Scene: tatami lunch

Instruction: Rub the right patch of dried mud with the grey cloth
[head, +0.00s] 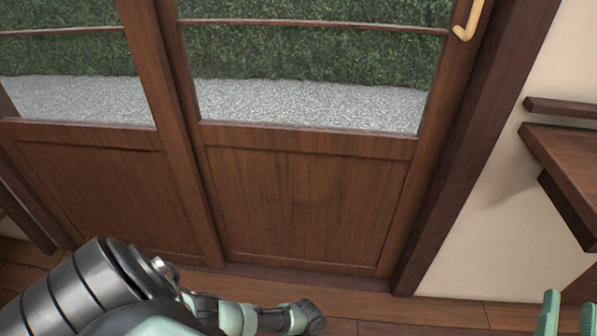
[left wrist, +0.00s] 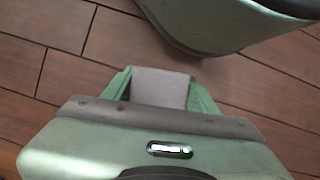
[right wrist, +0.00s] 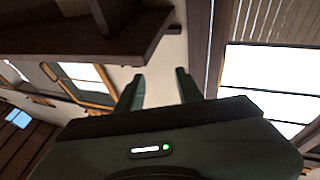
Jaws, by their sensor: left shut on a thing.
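My left gripper (left wrist: 160,76) is shut on the grey cloth (left wrist: 160,90), which shows between its two green fingers in the left wrist view. Wooden floor lies beyond it. In the head view my left arm crosses the bottom left, and neither its gripper nor the cloth shows there. My right gripper (head: 567,314) is at the bottom right corner of the head view. In the right wrist view (right wrist: 159,82) its fingers are apart with nothing between them. I cannot make out any patch of dried mud in these views.
A wooden sliding door (head: 303,205) with glass above fills the middle of the head view, with a brass handle (head: 462,32) at its top right. A dark wooden shelf (head: 570,165) juts from the pale wall (head: 480,225) at right. Floorboards (head: 420,310) run along the bottom.

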